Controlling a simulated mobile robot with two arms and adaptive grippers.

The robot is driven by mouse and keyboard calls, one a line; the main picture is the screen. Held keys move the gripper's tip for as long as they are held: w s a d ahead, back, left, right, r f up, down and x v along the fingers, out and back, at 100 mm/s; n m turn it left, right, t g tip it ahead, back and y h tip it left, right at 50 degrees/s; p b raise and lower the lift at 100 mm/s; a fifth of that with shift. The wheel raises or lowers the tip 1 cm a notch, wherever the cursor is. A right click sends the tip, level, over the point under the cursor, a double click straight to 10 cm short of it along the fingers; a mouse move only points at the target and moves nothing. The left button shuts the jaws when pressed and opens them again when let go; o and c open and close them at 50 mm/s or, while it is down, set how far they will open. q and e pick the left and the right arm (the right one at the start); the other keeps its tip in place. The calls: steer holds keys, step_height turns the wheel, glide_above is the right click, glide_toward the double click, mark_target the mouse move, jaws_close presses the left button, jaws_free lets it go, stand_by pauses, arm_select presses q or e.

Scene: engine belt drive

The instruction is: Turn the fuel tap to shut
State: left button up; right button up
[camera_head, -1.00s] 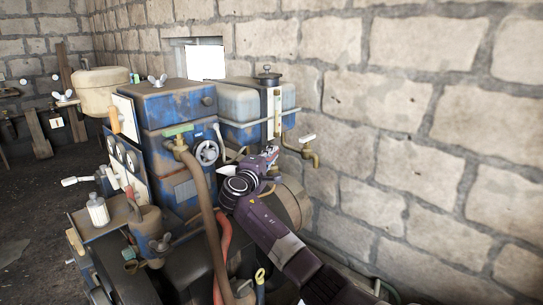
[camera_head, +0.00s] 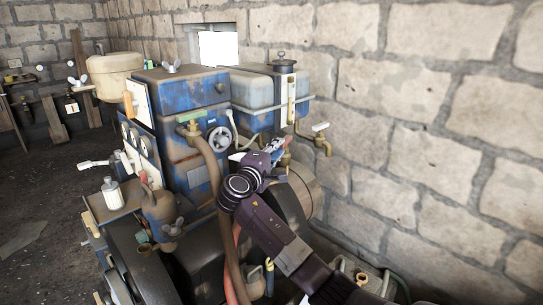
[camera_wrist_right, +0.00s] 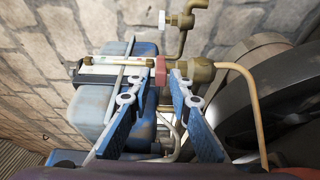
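The fuel tap shows in the right wrist view as a brass body (camera_wrist_right: 200,73) with a small red handle (camera_wrist_right: 160,70), below the sight tube of the fuel tank (camera_wrist_right: 97,108). My right gripper (camera_wrist_right: 159,78) is open, with one blue finger on each side of the red handle. I cannot tell whether either finger touches it. In the head view my right gripper (camera_head: 276,143) reaches up to the tap below the grey and blue tank (camera_head: 262,92), and largely hides the tap. My left gripper is not in view.
The blue engine housing (camera_head: 182,95), a brown hose (camera_head: 213,175) and a large dark wheel (camera_head: 290,205) crowd around my right arm.

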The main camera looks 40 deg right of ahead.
steer(key=v, duration=0.5)
steer(key=shift+s+a, duration=0.15)
steer(key=shift+a, duration=0.15)
steer(key=d+f+n+t+y+p, duration=0.1)
steer(key=d+f, duration=0.1)
steer(key=s+d+f+n+t+y+p, duration=0.1)
steer(key=d+f+n+t+y+p, duration=0.1)
steer(key=d, duration=0.1)
steer(key=d+f+n+t+y+p, duration=0.1)
steer(key=d+f+t+y, duration=0.1)
steer(key=f, duration=0.1)
steer(key=shift+s+d+f+n+p, duration=0.1)
steer(key=shift+s+d+n+p, duration=0.1)
steer(key=shift+n+p, duration=0.2)
steer(key=n+t+y+p, duration=0.2)
steer(key=n+t+y, duration=0.2)
steer(key=y, duration=0.1)
glide_toward(287, 144)
steer(key=x, duration=0.4)
steer(key=shift+w+r, duration=0.3)
steer(key=shift+f+p+x, duration=0.2)
steer(key=shift+p+x, duration=0.55)
steer(key=shift+x, duration=2.65)
